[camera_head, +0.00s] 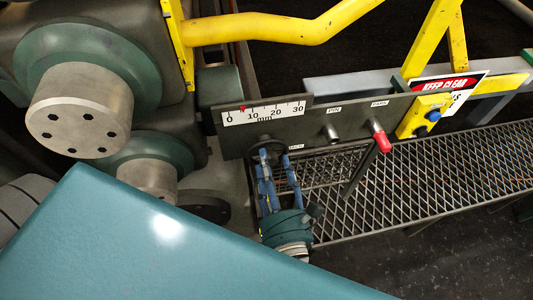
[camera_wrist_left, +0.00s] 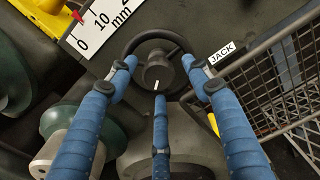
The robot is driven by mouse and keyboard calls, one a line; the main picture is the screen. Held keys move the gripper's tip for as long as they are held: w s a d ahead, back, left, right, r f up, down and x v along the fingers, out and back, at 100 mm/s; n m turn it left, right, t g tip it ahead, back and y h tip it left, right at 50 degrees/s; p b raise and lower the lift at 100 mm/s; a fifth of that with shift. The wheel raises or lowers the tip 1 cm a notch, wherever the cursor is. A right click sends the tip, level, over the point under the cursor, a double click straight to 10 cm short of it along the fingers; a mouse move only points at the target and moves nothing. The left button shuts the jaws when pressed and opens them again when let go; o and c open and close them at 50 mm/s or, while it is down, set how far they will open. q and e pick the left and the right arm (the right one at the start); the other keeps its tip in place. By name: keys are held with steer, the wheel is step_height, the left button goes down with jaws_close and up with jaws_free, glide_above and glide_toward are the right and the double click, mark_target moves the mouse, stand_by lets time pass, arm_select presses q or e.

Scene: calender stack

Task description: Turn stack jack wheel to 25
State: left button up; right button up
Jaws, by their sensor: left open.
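The black jack wheel (camera_head: 264,146) sits on the dark panel below the scale. In the left wrist view the wheel (camera_wrist_left: 156,68) shows its round rim and a hub with a white mark pointing down. My left gripper (camera_head: 274,160) is at the wheel. Its blue fingers are spread in the left wrist view (camera_wrist_left: 158,72), with two tips at the left and right sides of the rim and one below. I cannot tell whether they touch. The white mm scale (camera_head: 265,112) runs 0 to 30; its red pointer (camera_head: 243,108) stands between 0 and 10. My right gripper is out of view.
A JACK label (camera_wrist_left: 221,53) and a wire-mesh guard (camera_wrist_left: 285,85) lie right of the wheel. A metal pin (camera_head: 331,133) and a red-tipped lever (camera_head: 380,140) stand further right. A yellow button box (camera_head: 425,115) follows. Large rolls (camera_head: 80,112) are at the left.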

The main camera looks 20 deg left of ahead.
arm_select(q)
steer(key=shift+s+d+r, duration=0.1)
steer(key=shift+s+d, duration=0.05)
steer(key=c, duration=1.2)
steer(key=shift+o, duration=0.2)
steer(key=shift+n, duration=0.3)
steer(key=n, duration=0.3)
steer(key=shift+f, duration=0.2)
steer(key=shift+n+b, duration=0.35)
steer(key=shift+n, duration=1.25)
